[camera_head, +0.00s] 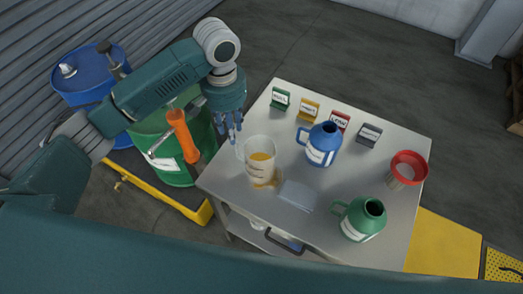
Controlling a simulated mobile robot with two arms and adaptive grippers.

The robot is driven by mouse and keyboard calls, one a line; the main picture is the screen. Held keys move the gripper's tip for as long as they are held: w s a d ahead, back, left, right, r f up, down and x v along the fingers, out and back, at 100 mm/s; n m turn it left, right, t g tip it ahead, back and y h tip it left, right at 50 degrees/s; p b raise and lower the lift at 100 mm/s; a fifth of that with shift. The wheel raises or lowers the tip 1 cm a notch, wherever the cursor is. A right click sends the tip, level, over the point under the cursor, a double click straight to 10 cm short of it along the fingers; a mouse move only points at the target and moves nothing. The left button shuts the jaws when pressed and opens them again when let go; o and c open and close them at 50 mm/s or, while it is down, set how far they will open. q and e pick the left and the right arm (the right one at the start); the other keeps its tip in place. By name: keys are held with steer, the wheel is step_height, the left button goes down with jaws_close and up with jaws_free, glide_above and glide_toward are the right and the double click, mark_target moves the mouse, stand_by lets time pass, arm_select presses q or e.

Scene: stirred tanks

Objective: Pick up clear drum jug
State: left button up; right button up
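The clear jug (261,151) stands upright on the grey cart top (330,185), near its left edge. It is see-through, with dark marks and some orange-yellow liquid inside, and its handle points left. My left gripper (229,138) hangs fingers down just left of the jug, by the handle. Its blue fingers look apart with nothing between them. I cannot tell whether a fingertip touches the handle. My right gripper is not in view.
A blue jug (322,146), a green jug (363,219) and a red-rimmed container (407,169) share the cart with several small label stands and a pale flat tray (298,195). A green drum (176,165) with an orange-handled tool (182,136) and a blue drum (88,75) stand left.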

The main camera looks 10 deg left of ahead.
mark_target(236, 151)
arm_select(q)
steer(key=f, duration=0.3)
steer(key=f+p, duration=0.1)
steer(key=f, duration=0.3)
steer(key=d+f+p, duration=0.1)
steer(key=f, duration=0.2)
steer(key=shift+s+f, duration=0.15)
steer(key=shift+s, duration=0.1)
steer(key=shift+a+f, duration=0.1)
steer(key=c, duration=0.7)
jaws_close()
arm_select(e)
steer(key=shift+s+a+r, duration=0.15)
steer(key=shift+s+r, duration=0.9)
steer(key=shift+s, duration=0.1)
